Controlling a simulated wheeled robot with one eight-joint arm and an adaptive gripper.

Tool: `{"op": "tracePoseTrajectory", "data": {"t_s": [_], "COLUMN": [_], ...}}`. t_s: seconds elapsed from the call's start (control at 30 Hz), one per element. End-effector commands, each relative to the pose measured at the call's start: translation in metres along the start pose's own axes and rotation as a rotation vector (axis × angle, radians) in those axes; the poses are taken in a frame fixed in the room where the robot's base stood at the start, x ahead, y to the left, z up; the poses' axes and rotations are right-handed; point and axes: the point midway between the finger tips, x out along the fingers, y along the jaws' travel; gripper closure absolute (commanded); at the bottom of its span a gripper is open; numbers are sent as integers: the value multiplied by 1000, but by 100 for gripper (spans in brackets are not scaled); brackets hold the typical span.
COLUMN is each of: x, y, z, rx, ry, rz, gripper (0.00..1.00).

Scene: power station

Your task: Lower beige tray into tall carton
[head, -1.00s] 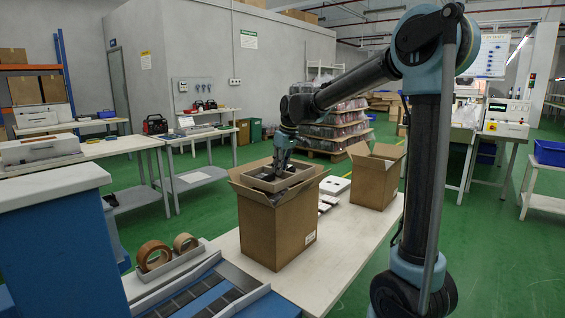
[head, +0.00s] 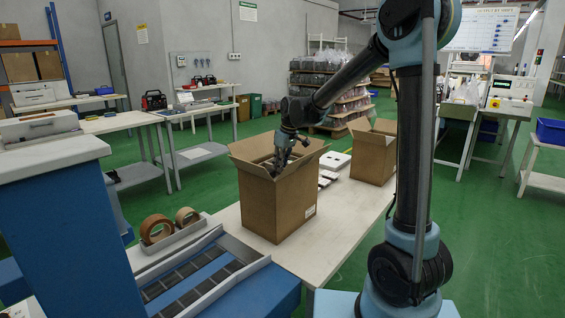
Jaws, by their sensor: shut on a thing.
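The tall carton (head: 282,208) stands open on the white table, its flaps spread outward. My gripper (head: 279,170) reaches down into its open top, with the fingertips at or just below the rim. It is shut on the beige tray, which is now down inside the carton. The carton's front wall and flaps hide nearly all of the tray, so I cannot tell how deep it sits or whether it touches the bottom.
A second open carton (head: 373,153) stands behind to the right on the same table (head: 333,222). Small flat items (head: 327,177) lie between the two cartons. Tape rolls (head: 157,229) sit in a holder at front left, beside a blue machine (head: 62,225).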

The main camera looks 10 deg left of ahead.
Motion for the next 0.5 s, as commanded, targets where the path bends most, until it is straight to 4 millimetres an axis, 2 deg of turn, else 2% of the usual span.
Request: {"op": "tracePoseTrajectory", "data": {"t_s": [0.33,0.37,0.43,0.5], "x": [2,2,2,2], "y": [0,0,0,0], "z": [1,1,1,1], "rx": [0,0,0,0], "ry": [0,0,0,0], "rz": [0,0,0,0], "gripper": [100,86,70,67]}}
